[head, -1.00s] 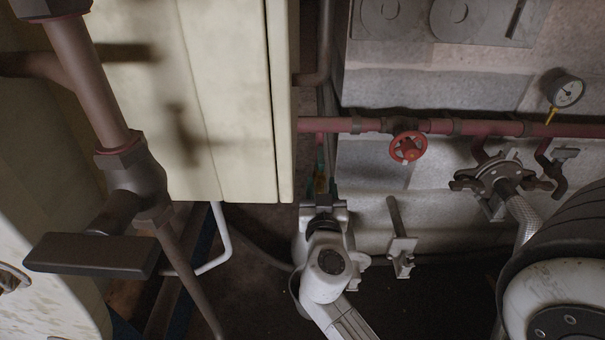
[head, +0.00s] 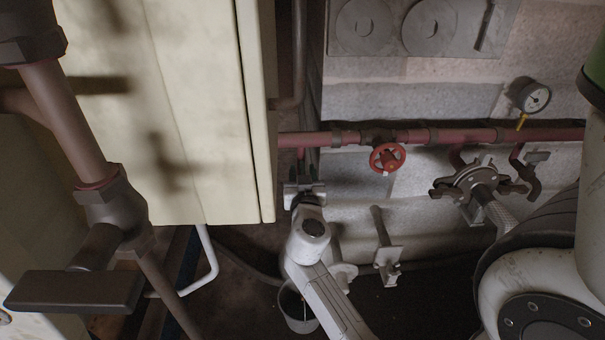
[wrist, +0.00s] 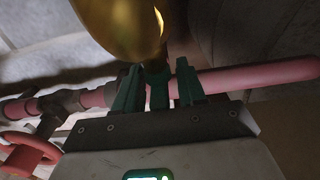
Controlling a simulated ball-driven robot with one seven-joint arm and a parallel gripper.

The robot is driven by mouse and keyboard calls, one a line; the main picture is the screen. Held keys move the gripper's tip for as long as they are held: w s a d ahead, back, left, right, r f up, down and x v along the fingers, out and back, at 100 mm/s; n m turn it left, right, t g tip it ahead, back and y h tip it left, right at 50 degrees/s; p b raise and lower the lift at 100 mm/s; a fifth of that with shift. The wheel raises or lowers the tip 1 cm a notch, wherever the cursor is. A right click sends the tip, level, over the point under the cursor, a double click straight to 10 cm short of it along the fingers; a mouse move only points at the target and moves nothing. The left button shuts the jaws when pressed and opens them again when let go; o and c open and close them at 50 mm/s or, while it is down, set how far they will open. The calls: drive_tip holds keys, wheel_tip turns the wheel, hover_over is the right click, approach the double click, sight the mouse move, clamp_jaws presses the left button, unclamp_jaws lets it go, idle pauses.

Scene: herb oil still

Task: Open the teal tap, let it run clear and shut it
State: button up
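In the wrist view a narrow teal piece, which looks like the teal tap's handle (wrist: 158,90), stands between the two green fingers of my gripper (wrist: 159,88). A rounded brass-coloured body (wrist: 120,22) is close above it. The fingers are apart, one on each side of the handle, with a gap on the right; contact on the left cannot be told. In the head view my gripper (head: 304,188) is just below the red pipe's left part, beside the cream cabinet. The tap is hidden there, and no flow can be seen.
A red pipe (head: 460,135) runs along the stone wall with a red handwheel (head: 387,158) and a gauge (head: 533,97). The cream cabinet (head: 200,120) is close on the left. A grey bucket (head: 298,312) stands below my arm. A dark lever valve (head: 75,290) is at front left.

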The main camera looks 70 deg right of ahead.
drive_tip(key=shift+c, duration=0.3)
clamp_jaws()
